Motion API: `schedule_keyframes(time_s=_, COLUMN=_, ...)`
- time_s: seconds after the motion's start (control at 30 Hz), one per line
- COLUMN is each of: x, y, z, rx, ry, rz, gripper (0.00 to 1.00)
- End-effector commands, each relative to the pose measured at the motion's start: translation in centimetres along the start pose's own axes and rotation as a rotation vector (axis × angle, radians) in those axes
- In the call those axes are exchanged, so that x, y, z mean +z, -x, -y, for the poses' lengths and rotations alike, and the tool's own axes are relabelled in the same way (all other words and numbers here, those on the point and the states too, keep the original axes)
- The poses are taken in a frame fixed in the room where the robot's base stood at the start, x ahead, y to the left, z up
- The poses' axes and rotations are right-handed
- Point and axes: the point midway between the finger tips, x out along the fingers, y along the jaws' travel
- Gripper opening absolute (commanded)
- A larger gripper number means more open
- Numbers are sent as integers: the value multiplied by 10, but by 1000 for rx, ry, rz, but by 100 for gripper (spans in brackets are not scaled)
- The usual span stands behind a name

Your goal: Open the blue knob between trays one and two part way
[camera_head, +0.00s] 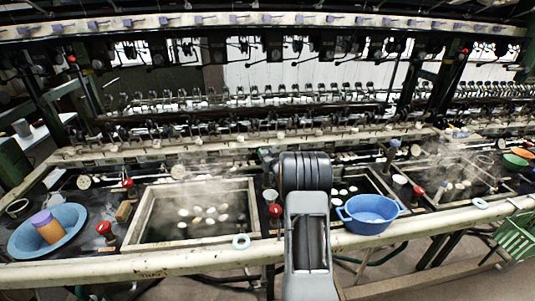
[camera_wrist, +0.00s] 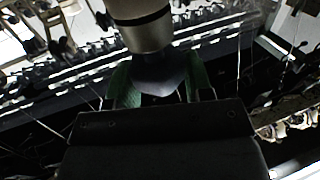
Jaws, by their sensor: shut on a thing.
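In the wrist view, my gripper (camera_wrist: 158,90) has its green fingers on either side of the dark blue-grey tapered end of a knob (camera_wrist: 158,70). A pale cylinder with a black band (camera_wrist: 140,32) adjoins that end. The fingers are shut on it. In the head view my arm stands in front of the gap between the left tray (camera_head: 137,225) and the middle tray (camera_head: 385,183). It hides my fingertips and the knob there. How far the knob is turned cannot be told.
A red knob (camera_head: 275,210) and a white cup (camera_head: 270,195) are close left of my arm. A blue basin (camera_head: 369,214) sits close to its right. Another blue-topped knob (camera_head: 394,144) stands farther right. A pale front rail (camera_head: 180,262) runs along the trays, and steam rises.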

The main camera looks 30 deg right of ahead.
Motion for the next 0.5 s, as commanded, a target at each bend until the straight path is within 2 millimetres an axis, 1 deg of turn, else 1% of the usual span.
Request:
schedule_keyframes(time_s=0.17, x=0, y=0, z=-1, rx=-58, ry=1, rz=1, gripper=24)
schedule_keyframes(time_s=0.5, x=0, y=0, z=-3, rx=-314, ry=1, rz=1, gripper=24)
